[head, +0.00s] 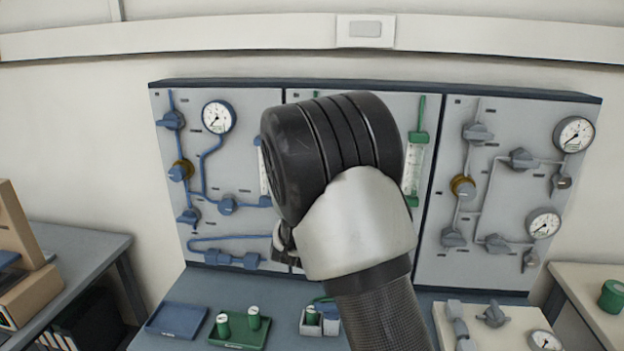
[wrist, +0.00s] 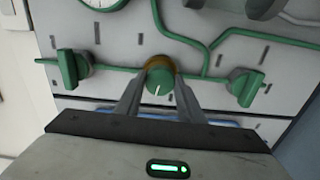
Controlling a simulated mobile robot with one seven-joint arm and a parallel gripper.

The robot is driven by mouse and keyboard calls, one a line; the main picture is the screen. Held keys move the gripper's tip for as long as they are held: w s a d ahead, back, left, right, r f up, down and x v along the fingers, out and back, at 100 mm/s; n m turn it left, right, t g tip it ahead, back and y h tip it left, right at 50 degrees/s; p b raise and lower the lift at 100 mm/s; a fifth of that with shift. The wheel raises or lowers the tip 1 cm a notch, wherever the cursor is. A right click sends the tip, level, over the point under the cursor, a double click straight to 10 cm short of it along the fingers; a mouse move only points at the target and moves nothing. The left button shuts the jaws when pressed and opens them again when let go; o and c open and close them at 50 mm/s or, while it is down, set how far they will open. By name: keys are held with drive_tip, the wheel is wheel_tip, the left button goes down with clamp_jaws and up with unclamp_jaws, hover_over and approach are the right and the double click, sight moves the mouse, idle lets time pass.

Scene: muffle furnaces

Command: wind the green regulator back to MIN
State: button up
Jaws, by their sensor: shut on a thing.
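The green regulator (wrist: 160,88) is a round green knob on a brass-coloured body, in the middle of the wrist view. A pale line shows on its face, pointing roughly down in that picture. My gripper (wrist: 161,98) has one finger on each side of the knob and is shut on it. I cannot read a MIN mark in either view. In the head view my arm covers the middle panel, so the regulator and my gripper are hidden there.
Green valve handles stand left (wrist: 72,68) and right (wrist: 245,86) of the regulator, with a gauge (wrist: 103,3) above. In the head view, blue (head: 220,165) and grey (head: 500,200) panels flank my arm. A green tray (head: 240,328) lies on the bench below.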

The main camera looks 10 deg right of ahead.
drive_tip(key=shift+n+p, duration=0.85)
drive_tip(key=shift+n, duration=0.35)
drive_tip(key=o, duration=1)
drive_tip(key=shift+o, duration=0.2)
drive_tip(key=v, duration=1.7)
drive_tip(key=shift+s, duration=0.2)
